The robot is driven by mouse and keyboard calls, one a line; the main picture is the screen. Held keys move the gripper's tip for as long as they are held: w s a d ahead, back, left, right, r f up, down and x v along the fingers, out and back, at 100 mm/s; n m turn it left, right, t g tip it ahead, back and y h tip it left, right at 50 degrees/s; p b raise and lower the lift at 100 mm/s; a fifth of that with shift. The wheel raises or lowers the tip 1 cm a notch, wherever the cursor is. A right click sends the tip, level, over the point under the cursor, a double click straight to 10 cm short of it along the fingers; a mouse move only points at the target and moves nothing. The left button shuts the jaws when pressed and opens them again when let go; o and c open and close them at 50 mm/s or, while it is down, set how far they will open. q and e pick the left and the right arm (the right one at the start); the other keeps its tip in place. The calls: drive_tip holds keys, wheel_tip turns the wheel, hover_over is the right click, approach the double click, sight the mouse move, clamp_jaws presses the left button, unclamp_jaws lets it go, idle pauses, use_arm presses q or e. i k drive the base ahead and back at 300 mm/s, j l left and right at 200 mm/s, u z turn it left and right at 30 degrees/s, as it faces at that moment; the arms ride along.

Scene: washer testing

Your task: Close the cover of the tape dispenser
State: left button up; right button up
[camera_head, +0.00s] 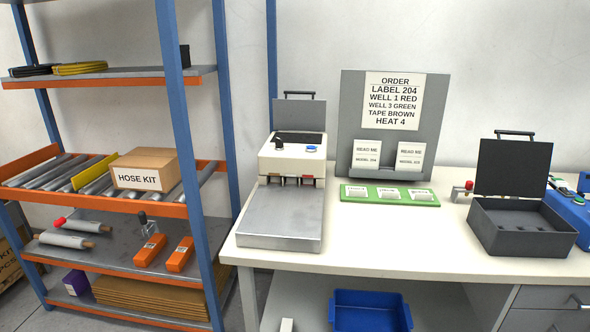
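A beige machine (292,157) with a grey metal bed (282,217) in front stands at the left of the table; it looks like the tape dispenser, though no label names it. It has a dark top opening, a blue button and several small coloured slots in front. A grey cover (299,115) with a black handle stands upright behind its top, open. A dark grey box (522,227) at the right also has its black handled lid (513,168) standing open. Neither of my grippers is in view.
A grey order board (347,100) with cards stands behind a green tray (390,199). The front middle of the white table (400,248) is clear. A blue-posted shelf (176,90) stands close at the left. A blue device (571,210) sits at the right edge.

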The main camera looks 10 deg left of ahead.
sight(301, 116)
drive_tip(key=i+j, duration=0.15)
drive_tip(key=j, duration=0.25)
drive_tip(key=i+j, duration=0.2)
drive_tip(key=j, duration=0.15)
drive_tip(key=i+j+u, duration=0.1)
drive_tip(key=j, duration=0.3)
drive_tip(key=i+j, duration=0.25)
drive_tip(key=j, duration=0.15)
drive_tip(key=i+j, duration=0.2)
drive_tip(key=j, duration=0.15)
drive_tip(key=i+j, duration=0.2)
drive_tip(key=j, duration=0.15)
drive_tip(key=k+j+u, duration=0.05)
